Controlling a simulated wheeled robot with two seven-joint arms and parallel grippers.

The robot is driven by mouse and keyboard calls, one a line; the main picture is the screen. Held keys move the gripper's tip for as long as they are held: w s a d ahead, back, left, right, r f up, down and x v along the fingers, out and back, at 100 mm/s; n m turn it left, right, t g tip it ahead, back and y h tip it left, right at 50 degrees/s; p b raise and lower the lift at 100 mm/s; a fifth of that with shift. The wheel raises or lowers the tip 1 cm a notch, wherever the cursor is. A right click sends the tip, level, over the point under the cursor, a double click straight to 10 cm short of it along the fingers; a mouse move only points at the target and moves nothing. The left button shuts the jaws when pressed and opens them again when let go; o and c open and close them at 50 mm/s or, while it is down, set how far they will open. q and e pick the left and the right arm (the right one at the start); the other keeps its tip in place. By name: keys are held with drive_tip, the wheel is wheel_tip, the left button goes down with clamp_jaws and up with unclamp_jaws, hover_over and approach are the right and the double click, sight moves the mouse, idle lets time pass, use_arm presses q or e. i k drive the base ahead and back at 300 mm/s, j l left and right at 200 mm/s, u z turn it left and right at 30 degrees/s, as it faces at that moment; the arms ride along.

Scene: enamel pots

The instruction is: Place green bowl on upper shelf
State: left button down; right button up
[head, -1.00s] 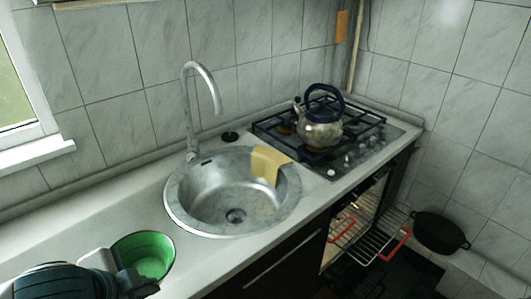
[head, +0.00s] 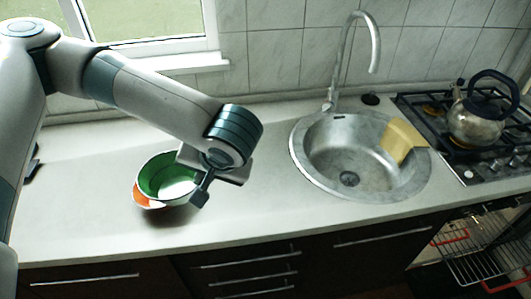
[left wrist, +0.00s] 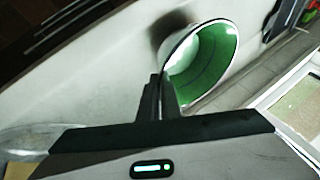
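My left gripper (head: 201,190) is at the green bowl's right side. In the left wrist view its two fingers (left wrist: 160,88) are close together at the rim of the green bowl (left wrist: 205,62), and they look shut on that rim. The bowl looks tilted; I cannot tell how far it is above the counter. My right gripper is not in view.
The counter (head: 85,205) is clear around the bowls. A round sink (head: 345,160) with a tall faucet (head: 345,55) and a yellow cloth (head: 400,138) is to the right. A kettle (head: 477,122) stands on the stove. A window is behind my left arm.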

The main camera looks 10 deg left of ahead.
sight(473, 248)
drive_tip(key=z, duration=1.8)
drive_tip(key=i+l, duration=0.8)
drive_tip(key=i, duration=0.1)
